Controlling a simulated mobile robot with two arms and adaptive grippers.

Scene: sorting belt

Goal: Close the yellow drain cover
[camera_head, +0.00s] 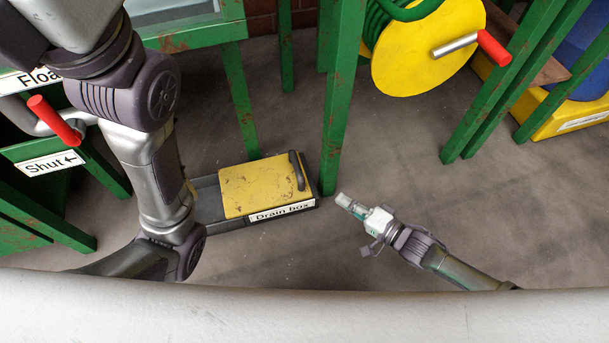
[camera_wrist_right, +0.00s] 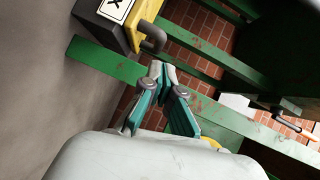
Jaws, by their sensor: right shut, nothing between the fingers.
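The yellow drain cover (camera_head: 252,188) is a worn flat plate with a dark handle (camera_head: 297,171) at its right end. It lies on the dark drain box (camera_head: 209,203), labelled "Drain box", on the floor. The box's left part shows dark beside the cover; my left arm hides its far left end. My right gripper (camera_head: 344,200) is shut and empty, to the right of the box and apart from it. In the right wrist view the cover (camera_wrist_right: 150,33) and its handle (camera_wrist_right: 154,40) show beyond the gripper (camera_wrist_right: 160,68). My left gripper is not seen.
A green post (camera_head: 342,100) stands just behind the box's right end. A yellow reel (camera_head: 425,50) with a red-handled crank is at the back right. A red handle (camera_head: 54,121) and a "Shut" sign (camera_head: 49,164) are at the left.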

